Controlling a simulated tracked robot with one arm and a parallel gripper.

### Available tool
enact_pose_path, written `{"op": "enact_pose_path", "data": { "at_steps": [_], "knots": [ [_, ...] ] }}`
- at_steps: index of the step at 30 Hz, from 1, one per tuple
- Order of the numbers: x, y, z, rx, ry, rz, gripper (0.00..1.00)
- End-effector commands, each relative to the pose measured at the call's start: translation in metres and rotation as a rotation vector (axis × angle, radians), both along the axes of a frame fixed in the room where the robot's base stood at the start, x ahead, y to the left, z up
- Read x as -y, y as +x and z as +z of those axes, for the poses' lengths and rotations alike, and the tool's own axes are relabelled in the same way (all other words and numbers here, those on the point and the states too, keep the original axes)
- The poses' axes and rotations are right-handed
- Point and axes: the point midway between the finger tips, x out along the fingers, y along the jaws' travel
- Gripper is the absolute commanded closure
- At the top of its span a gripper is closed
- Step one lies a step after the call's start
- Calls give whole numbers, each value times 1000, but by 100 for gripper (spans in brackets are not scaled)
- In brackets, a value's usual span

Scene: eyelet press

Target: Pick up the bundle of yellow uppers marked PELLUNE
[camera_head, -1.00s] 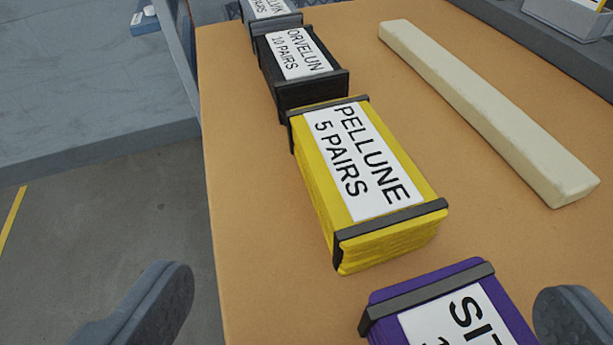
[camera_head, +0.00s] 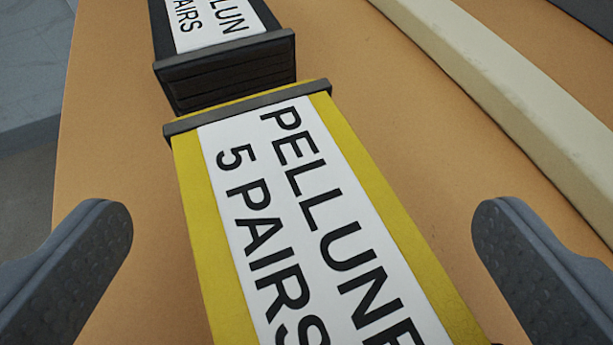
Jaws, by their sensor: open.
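The yellow bundle (camera_head: 372,183) lies on the tan table with a white label reading PELLUNE, 5 PAIRS. A dark grey strap crosses its far end; its near end is cut off by the bottom of the picture. My gripper (camera_head: 302,232) is open, with one grey finger on each side of the bundle. Table surface shows between each finger and the bundle in the picture. Nothing is between the fingers except the view of the bundle. I cannot tell how far the fingers are above the table.
A black bundle (camera_head: 225,72) with a white label lies just beyond the yellow bundle's far end. A long cream bar (camera_head: 500,80) lies to the right. The table's left edge shows.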

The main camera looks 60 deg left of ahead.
Motion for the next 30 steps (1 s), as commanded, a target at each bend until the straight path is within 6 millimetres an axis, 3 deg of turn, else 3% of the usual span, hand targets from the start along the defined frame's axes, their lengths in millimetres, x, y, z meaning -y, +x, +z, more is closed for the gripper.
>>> {"op": "enact_pose_path", "data": {
  "at_steps": [9,15,17,30],
  "knots": [
    [-8,4,-5,-3,-2,-2,0],
    [-8,3,-6,-3,-2,-1,56],
    [-8,3,-6,-3,-2,-1,68],
    [-7,3,1,-2,-5,-1,69]
  ]
}}
